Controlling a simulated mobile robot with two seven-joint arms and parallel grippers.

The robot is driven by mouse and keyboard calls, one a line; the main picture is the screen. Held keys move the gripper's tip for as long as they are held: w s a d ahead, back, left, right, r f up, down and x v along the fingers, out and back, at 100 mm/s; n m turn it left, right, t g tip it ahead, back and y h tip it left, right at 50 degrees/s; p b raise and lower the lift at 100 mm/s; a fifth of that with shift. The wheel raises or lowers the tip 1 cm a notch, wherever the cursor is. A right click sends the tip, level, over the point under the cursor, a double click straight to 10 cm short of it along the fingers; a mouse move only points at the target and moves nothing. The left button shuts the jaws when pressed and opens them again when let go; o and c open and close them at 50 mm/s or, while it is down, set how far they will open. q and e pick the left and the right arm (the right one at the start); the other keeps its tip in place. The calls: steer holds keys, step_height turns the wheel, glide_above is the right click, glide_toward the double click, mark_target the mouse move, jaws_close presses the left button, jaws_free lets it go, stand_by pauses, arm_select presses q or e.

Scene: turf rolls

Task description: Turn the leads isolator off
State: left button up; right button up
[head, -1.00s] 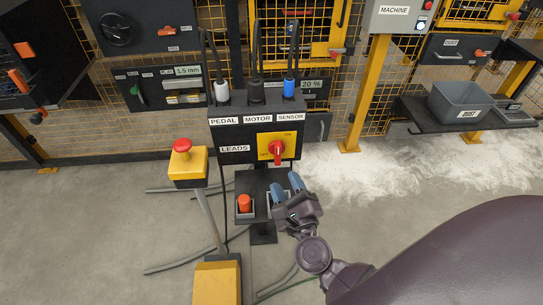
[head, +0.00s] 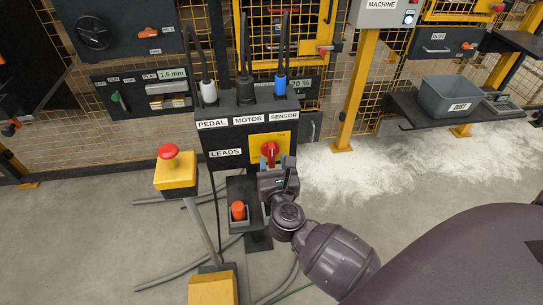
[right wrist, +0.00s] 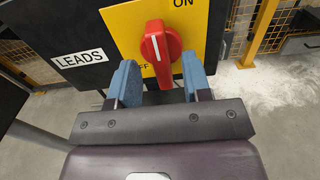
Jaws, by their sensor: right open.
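The leads isolator is a red rotary knob (head: 269,151) on a yellow plate (head: 284,141) marked ON at the top, on the black box labelled LEADS. In the right wrist view the knob (right wrist: 161,50) stands nearly upright, its lower end tilted slightly right; OFF is partly hidden at lower left. My right gripper (head: 271,170) is just below and in front of the knob. Its blue fingertips (right wrist: 160,82) are open, one on each side of the knob's lower end, with gaps visible. My left gripper is not in view.
Three plugs with cables, one of them blue (head: 281,85), stand on top of the box. A yellow post with a red button (head: 169,152) is at left. An orange cap (head: 238,210) sits on a small shelf below the box. A grey dust bin (head: 450,96) is at right.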

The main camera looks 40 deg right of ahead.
steer(key=shift+x, duration=1.3)
jaws_close()
